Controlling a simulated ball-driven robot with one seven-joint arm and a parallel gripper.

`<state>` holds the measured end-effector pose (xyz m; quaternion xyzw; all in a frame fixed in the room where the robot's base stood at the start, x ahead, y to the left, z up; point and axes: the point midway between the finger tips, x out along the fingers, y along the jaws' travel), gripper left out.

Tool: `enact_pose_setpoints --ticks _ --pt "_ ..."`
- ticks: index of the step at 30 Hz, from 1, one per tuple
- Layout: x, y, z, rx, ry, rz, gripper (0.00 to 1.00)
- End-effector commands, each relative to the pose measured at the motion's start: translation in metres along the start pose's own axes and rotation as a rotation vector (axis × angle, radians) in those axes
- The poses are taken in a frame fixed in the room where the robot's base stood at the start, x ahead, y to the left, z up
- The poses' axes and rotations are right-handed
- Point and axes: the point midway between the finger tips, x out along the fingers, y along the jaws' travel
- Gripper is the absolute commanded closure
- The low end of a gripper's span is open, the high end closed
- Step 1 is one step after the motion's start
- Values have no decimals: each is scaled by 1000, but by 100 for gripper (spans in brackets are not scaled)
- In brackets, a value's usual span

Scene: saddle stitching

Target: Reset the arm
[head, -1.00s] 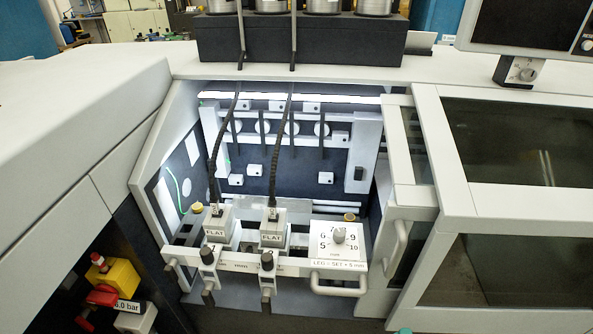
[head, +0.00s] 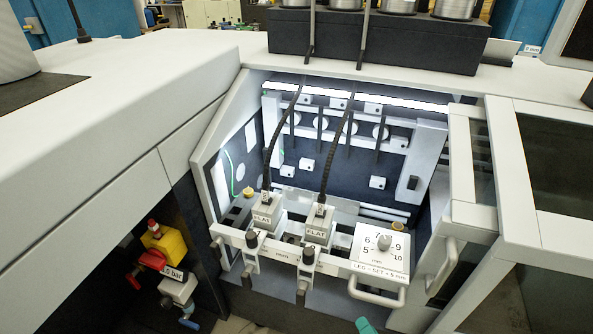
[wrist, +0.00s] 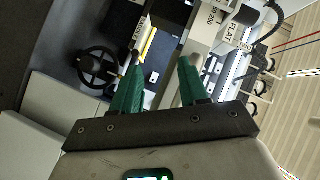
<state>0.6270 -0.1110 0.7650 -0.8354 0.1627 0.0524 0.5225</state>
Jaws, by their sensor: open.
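My gripper (wrist: 160,68) shows in the wrist view with its two green fingers apart and nothing visible between them. In the head view only a teal tip, apparently of my gripper (head: 365,325), shows at the bottom edge, in front of the machine's open bay. Two stitching heads labelled FLAT, the left one (head: 265,213) and the right one (head: 317,230), stand on a rail (head: 283,254) in the bay. The right one has a dark cable running up from it. The rest of my arm is out of view.
A dial plate (head: 370,258) and a handle (head: 376,300) stick out at the bay's front right. A yellow and red valve unit (head: 160,240) sits in the recess at lower left. White machine covers (head: 110,100) flank the bay. A dark handwheel (wrist: 97,68) shows in the wrist view.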

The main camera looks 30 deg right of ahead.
Motion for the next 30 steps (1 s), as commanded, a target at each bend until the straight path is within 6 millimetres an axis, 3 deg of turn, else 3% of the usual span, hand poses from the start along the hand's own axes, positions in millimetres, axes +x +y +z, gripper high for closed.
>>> enact_pose_setpoints --ticks 6,13,21,30 --pt "8 -12 33 -311 -319 114 56" --pt "-14 -11 46 -644 -631 252 56" --pt "-65 -8 28 -971 -967 433 56" --pt "-105 -10 7 -1110 -1161 551 56"
